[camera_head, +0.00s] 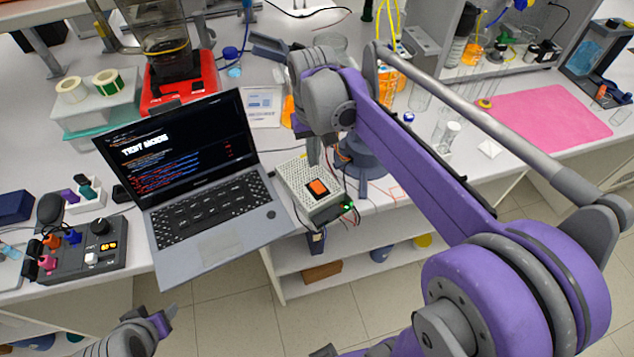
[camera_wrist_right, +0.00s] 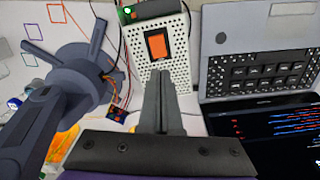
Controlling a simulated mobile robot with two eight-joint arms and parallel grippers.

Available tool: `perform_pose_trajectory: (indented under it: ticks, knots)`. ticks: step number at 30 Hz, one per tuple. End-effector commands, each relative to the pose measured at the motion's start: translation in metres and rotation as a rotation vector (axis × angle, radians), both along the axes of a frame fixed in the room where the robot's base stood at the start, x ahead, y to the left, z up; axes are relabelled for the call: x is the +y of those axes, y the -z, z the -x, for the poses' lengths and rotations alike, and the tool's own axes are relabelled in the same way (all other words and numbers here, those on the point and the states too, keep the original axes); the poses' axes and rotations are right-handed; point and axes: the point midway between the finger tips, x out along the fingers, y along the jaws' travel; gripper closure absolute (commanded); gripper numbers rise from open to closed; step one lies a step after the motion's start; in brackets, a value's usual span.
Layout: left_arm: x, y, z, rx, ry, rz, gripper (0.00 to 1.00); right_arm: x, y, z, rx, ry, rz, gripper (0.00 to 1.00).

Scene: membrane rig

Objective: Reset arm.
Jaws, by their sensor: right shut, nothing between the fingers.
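My right gripper (camera_head: 314,155) hangs at the end of the purple arm, over the back edge of a perforated metal power box (camera_head: 298,180) with an orange rocker switch (camera_head: 318,187). In the right wrist view the gripper's fingers (camera_wrist_right: 160,78) are together and empty, pointing at the box (camera_wrist_right: 143,30) just short of the switch (camera_wrist_right: 157,47). I cannot tell whether they touch the box. My left gripper (camera_head: 163,318) is at the bottom left, in front of the bench edge; its fingers are too unclear to judge.
An open laptop (camera_head: 215,240) stands left of the box, overhanging the bench front. A small dark grey robot arm base (camera_head: 362,158) with loose wires is right of the box. A control panel (camera_head: 85,252) is at left, glassware and a pink mat (camera_head: 550,122) at right.

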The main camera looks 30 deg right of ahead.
Motion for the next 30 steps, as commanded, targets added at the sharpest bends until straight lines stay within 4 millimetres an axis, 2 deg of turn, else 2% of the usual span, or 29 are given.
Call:
perform_pose_trajectory:
  ticks: [12, 16, 22, 27, 30]
  knots:
    - [0.0, 0.001, 0.001, 0.001, 0.0, 0.0, 0.45, 0.0, 0.002, 0.001, 0.0, 0.0, 0.0, 1.0]
    - [0.0, 0.001, 0.001, 0.001, 0.0, 0.0, 0.45, 0.005, 0.003, 0.008, -0.025, -0.013, 0.004, 1.0]
    - [0.0, 0.001, 0.001, 0.001, 0.0, 0.0, 0.45, 0.031, 0.021, 0.053, -0.171, -0.086, 0.026, 1.0]
    - [0.0, 0.002, 0.001, 0.001, 0.0, 0.0, 0.45, 0.051, 0.05, 0.097, -0.332, -0.159, 0.045, 1.0]
    - [0.0, 0.002, 0.001, 0.001, 0.0, 0.0, 0.45, 0.059, 0.067, 0.116, -0.409, -0.192, 0.052, 1.0]
